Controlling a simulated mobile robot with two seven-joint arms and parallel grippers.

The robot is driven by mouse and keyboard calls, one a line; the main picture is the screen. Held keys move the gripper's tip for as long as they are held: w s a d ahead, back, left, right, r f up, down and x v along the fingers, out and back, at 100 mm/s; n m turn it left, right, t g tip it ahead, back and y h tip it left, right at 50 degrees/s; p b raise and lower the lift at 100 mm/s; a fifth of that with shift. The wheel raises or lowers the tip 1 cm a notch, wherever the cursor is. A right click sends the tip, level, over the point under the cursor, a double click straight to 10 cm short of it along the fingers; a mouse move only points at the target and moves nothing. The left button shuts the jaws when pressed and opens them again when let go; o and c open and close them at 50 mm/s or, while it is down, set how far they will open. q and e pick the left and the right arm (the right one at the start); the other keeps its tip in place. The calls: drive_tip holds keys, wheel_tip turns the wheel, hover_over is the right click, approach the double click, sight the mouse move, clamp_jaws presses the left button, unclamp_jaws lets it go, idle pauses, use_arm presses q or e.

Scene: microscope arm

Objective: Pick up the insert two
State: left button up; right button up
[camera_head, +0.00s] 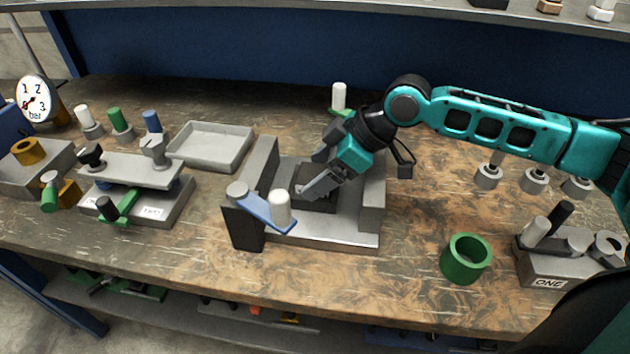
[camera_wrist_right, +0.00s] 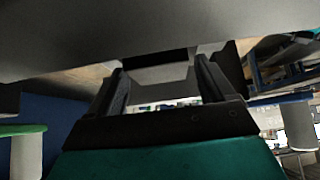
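A dark grey block (camera_head: 315,200) sits in the central grey fixture (camera_head: 335,232), between its two upright walls. It may be insert two, but I see no readable label on it. My right gripper (camera_head: 320,172) reaches in from the right, tilted, with its fingers low over this block and partly hiding it. In the right wrist view, the right gripper's fingers (camera_wrist_right: 163,85) stand well apart. A grey surface shows between and above them; I cannot tell whether the fingers touch it. My left gripper is not in view.
A blue lever (camera_head: 262,211) with a white knob crosses the fixture's front left. A green ring (camera_head: 466,258) and a block marked ONE (camera_head: 547,262) stand right. A grey tray (camera_head: 211,146) and a clamp fixture (camera_head: 137,189) stand left. Bare bench lies between fixture and ring.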

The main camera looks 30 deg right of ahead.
clamp_jaws()
idle(0.6)
drive_tip(key=shift+r, duration=0.15)
